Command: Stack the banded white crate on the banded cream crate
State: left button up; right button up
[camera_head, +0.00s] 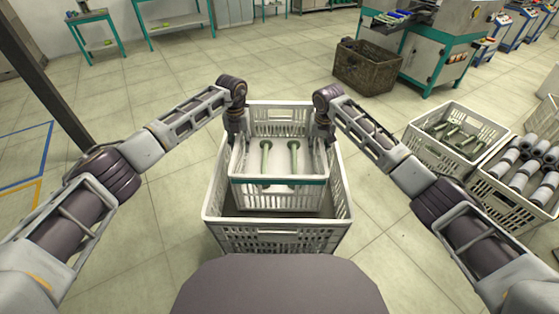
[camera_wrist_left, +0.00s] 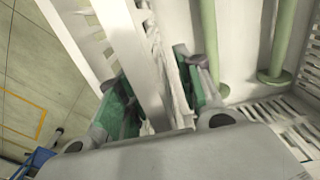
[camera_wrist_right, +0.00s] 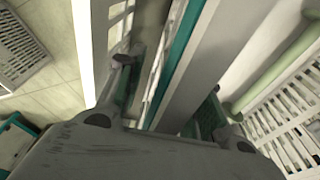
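A pale crate with a teal band (camera_head: 278,182) sits within the outline of a larger pale lattice crate (camera_head: 275,238); I cannot tell if it rests on something. Two green spindles (camera_head: 265,160) stand inside the banded crate. No second banded crate is clearly visible. My left gripper (camera_head: 236,135) is at the banded crate's left wall, with its fingers (camera_wrist_left: 158,95) either side of the pale wall. My right gripper (camera_head: 324,133) is at the right wall, its fingers (camera_wrist_right: 168,95) straddling the teal-striped rim. Both look open around the walls; contact is unclear.
A crate of green spindles (camera_head: 455,135) and a crate of white and dark rolls (camera_head: 520,175) stand on the floor at right. A brown crate (camera_head: 365,66) is behind, beside a teal and grey machine (camera_head: 440,55). Floor to the left is clear.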

aim_at(237, 158)
pick_arm(q)
jog(key=shift+c, duration=0.2)
pick_arm(e)
jog(key=shift+c, duration=0.2)
pick_arm(q)
grip_shut()
pick_arm(e)
grip_shut()
